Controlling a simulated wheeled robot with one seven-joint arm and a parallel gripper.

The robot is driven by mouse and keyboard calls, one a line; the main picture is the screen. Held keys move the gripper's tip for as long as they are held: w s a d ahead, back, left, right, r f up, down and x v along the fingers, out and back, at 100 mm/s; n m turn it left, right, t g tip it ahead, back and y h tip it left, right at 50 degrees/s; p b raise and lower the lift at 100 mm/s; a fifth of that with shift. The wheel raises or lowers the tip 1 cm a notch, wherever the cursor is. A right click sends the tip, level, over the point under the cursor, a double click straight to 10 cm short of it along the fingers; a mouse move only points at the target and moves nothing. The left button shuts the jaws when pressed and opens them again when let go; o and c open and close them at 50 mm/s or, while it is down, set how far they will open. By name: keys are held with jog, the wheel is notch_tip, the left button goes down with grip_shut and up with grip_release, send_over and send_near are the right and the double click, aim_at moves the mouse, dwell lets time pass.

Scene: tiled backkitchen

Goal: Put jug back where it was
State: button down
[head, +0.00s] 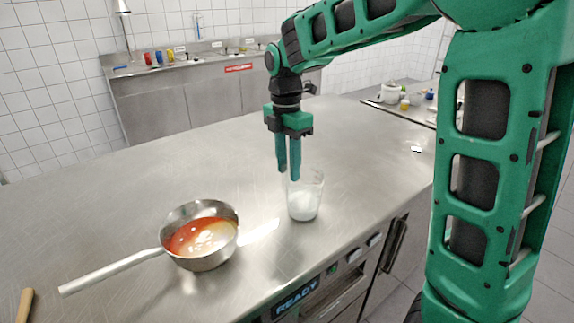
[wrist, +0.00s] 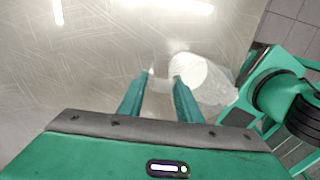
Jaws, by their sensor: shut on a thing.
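The jug (head: 305,200) is a clear vessel with white contents in its lower part. It stands upright, or very nearly so, at the steel counter's front edge; I cannot tell whether its base touches the counter. My gripper (head: 289,174) points down at the jug's left rim and is shut on it. In the wrist view the jug (wrist: 190,72) shows just beyond and to the right of my fingertips (wrist: 160,78), with its clear wall spreading to the right. The exact contact between fingers and jug is hard to make out.
A steel pan (head: 212,262) with red and cream contents sits left of the jug, its handle pointing left. A wooden handle (head: 25,303) lies at the lower left. The steel counter (head: 130,205) is clear behind the pan. A READY panel (head: 297,298) is on the front.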

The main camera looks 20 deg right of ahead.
jog(key=c, duration=1.3)
grip_release()
jog(key=shift+f, duration=0.1)
jog(key=r, duration=1.2)
jog(key=shift+w+a+r, duration=0.15)
jog(key=shift+w+r, duration=0.05)
jog(key=shift+w, duration=0.15)
jog(key=s+d+f+m, duration=0.5)
jog(key=s+d+m, duration=0.1)
jog(key=s+m, duration=0.3)
jog(key=s+d+f+m, duration=0.5)
jog(key=s+d+m, duration=0.2)
jog(key=s+m, duration=0.2)
jog(key=s+d+f+m, duration=0.6)
jog(key=s+m, duration=0.4)
jog(key=s, duration=0.2)
jog(key=shift+d+t, duration=0.3)
